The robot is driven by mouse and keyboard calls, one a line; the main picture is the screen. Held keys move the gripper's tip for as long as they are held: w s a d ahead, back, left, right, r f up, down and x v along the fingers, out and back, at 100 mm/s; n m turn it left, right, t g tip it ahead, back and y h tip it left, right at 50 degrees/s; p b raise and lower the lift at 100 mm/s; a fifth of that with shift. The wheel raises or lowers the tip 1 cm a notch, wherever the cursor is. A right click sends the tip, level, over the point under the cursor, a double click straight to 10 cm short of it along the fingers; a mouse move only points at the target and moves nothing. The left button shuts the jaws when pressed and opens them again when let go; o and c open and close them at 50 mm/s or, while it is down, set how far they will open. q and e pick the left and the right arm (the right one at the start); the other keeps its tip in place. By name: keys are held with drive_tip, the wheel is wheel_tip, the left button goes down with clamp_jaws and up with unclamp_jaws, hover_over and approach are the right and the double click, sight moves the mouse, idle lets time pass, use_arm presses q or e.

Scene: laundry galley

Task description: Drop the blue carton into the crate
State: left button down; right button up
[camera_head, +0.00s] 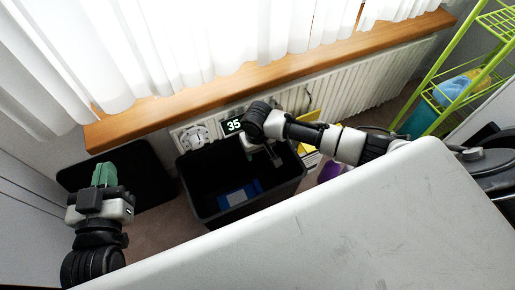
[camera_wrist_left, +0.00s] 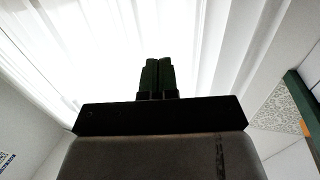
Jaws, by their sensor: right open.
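The black crate (camera_head: 205,215) stands on the floor below the window, open at the top. The blue carton (camera_head: 228,199), with a white patch, lies inside it near the bottom. My right gripper (camera_head: 276,158) reaches over the crate's right back part from the right. It is open and apart from the carton; its fingers are partly hidden in dark shadow. My left gripper (camera_head: 104,174) points up at the left, away from the crate. Its green fingers are together and empty, as the left wrist view (camera_wrist_left: 157,78) also shows.
A white worktop (camera_head: 350,220) fills the front right. A radiator (camera_head: 350,85) and wooden sill (camera_head: 270,70) run behind the crate. A dark mat (camera_head: 145,172) lies to its left. A "35" sign (camera_head: 233,125) is behind it. A green rack (camera_head: 440,95) stands at the right.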

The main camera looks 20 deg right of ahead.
drive_tip(key=shift+r, duration=0.1)
use_arm(q)
drive_tip(key=s+a+f+g+y+p, duration=0.3)
drive_tip(key=s+a+f+g+p, duration=0.1)
drive_tip(key=s+f+g, duration=0.6)
drive_tip(key=shift+s+a+n+g+y+p, duration=0.45)
drive_tip(key=shift+s+g, duration=0.3)
drive_tip(key=shift+g, duration=0.45)
use_arm(e)
wheel_tip(320, 180, up, 11)
drive_tip(key=shift+f, duration=0.2)
